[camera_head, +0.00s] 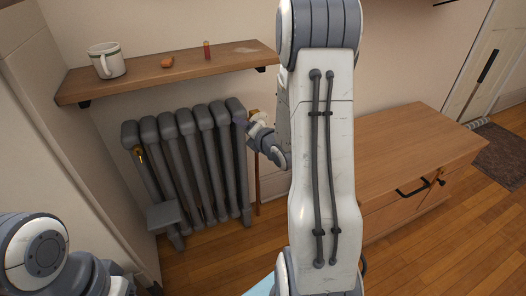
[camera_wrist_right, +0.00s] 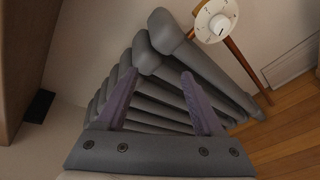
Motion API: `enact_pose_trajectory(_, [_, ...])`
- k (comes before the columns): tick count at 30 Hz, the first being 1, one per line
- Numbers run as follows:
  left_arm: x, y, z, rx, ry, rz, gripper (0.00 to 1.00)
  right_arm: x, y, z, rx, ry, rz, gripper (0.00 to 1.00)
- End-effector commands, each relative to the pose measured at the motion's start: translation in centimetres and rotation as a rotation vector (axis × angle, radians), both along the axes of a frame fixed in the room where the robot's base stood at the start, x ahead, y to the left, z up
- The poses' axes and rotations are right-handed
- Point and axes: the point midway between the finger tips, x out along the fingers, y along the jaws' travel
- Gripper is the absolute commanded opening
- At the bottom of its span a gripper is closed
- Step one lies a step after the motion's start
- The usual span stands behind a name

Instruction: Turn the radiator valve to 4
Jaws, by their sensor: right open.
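In the head view my right gripper (camera_head: 242,121) is by the radiator's top right corner, beside the partly hidden valve (camera_head: 254,113).
A wooden shelf (camera_head: 180,75) hangs above the radiator, holding a white mug (camera_head: 107,61), a small orange object (camera_head: 167,62) and a small reddish cylinder (camera_head: 207,50). A wooden cabinet (camera_head: 410,150) stands at right. Wooden floor (camera_head: 410,250) lies open in front.

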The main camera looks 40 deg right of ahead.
Motion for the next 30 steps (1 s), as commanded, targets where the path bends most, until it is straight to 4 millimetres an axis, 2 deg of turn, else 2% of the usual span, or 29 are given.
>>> enact_pose_trajectory(1, [0.0,0.0,-3.8,0.000,0.000,0.000,0.61,-0.7,-2.0,-3.8,-0.066,-0.034,-0.010,0.69])
enact_pose_trajectory(6, [0.0,0.0,-8.0,0.000,0.000,0.000,0.61,-2.8,-6.3,-7.0,-0.287,-0.146,-0.024,0.69])
enact_pose_trajectory(9, [0.0,0.0,-9.2,0.000,0.000,0.000,0.61,-3.8,-7.7,-7.8,-0.372,-0.186,-0.038,0.69])
enact_pose_trajectory(14, [0.0,0.0,-9.9,-0.001,-0.001,0.000,0.61,-4.4,-8.7,-7.9,-0.436,-0.215,-0.050,0.69])
enact_pose_trajectory(17, [0.0,0.0,-9.9,-0.001,-0.001,0.000,0.61,-3.5,-8.9,-7.8,-0.444,-0.219,-0.048,0.69])
enact_pose_trajectory(30, [0.0,0.0,-11.2,0.000,0.000,0.000,0.61,3.9,-10.6,-7.8,-0.440,-0.218,-0.048,0.69])
